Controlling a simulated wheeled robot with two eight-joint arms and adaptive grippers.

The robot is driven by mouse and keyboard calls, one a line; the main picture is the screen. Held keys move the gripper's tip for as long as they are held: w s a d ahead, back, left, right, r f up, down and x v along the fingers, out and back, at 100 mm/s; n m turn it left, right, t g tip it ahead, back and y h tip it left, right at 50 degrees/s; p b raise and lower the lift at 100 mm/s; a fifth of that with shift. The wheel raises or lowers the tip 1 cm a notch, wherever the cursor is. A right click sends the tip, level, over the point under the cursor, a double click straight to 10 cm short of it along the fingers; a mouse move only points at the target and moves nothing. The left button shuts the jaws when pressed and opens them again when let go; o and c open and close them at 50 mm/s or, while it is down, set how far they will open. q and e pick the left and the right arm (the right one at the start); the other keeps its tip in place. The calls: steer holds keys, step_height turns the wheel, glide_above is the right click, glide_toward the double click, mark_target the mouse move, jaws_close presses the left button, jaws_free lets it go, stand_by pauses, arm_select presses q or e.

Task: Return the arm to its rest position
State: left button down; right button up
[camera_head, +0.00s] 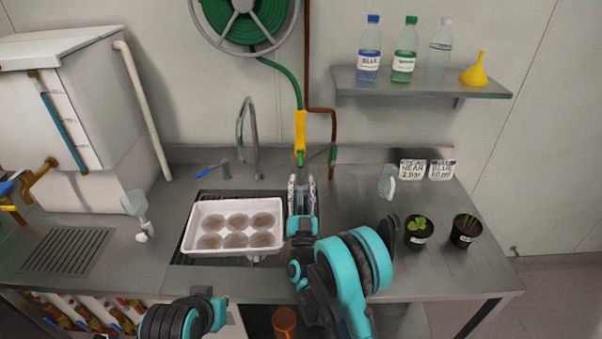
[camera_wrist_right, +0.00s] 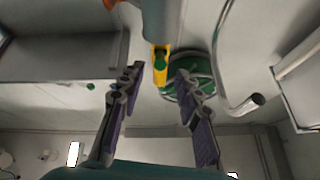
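My right arm reaches forward from the bottom of the head view. Its gripper (camera_head: 302,181) points toward the back wall, just right of the white tray and below the yellow hose nozzle (camera_head: 300,130). In the right wrist view the two fingers of the right gripper (camera_wrist_right: 158,78) stand apart, with the yellow nozzle (camera_wrist_right: 160,64) seen beyond the gap. I see nothing held between them. Part of my left arm shows at the bottom left of the head view, but its gripper cannot be made out.
A white tray (camera_head: 190,240) with several round brown pots sits over the sink. A faucet (camera_head: 243,125) rises behind it. Two potted plants (camera_head: 418,240) (camera_head: 466,236) and a spray bottle (camera_head: 387,183) stand at right. A shelf (camera_head: 420,88) holds bottles and a yellow funnel (camera_head: 476,72).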

steer(key=shift+s+f, duration=0.2)
steer(key=shift+s, duration=0.1)
step_height(320, 180, up, 7)
steer(key=d+n+g+y, duration=0.2)
steer(key=n+g+y, duration=0.1)
steer(key=g, duration=0.1)
steer(key=s+d+n+g, duration=0.1)
steer(key=s+d+g, duration=0.2)
steer(key=s+g, duration=0.15)
steer(key=s+d+f+g+h, duration=0.1)
steer(key=s+d+f+g, duration=0.1)
steer(key=s, duration=0.7)
steer(key=s+d+f+m+g+h, duration=0.1)
steer(key=s+d+f+g, duration=0.2)
steer(key=s, duration=0.7)
steer(key=s+d+f+m+g+h, duration=0.1)
steer(key=s+d+f+g, duration=0.2)
steer(key=s+d+f, duration=0.2)
steer(key=s+d, duration=0.3)
steer(key=s, duration=0.2)
steer(key=shift+s+f, duration=0.25)
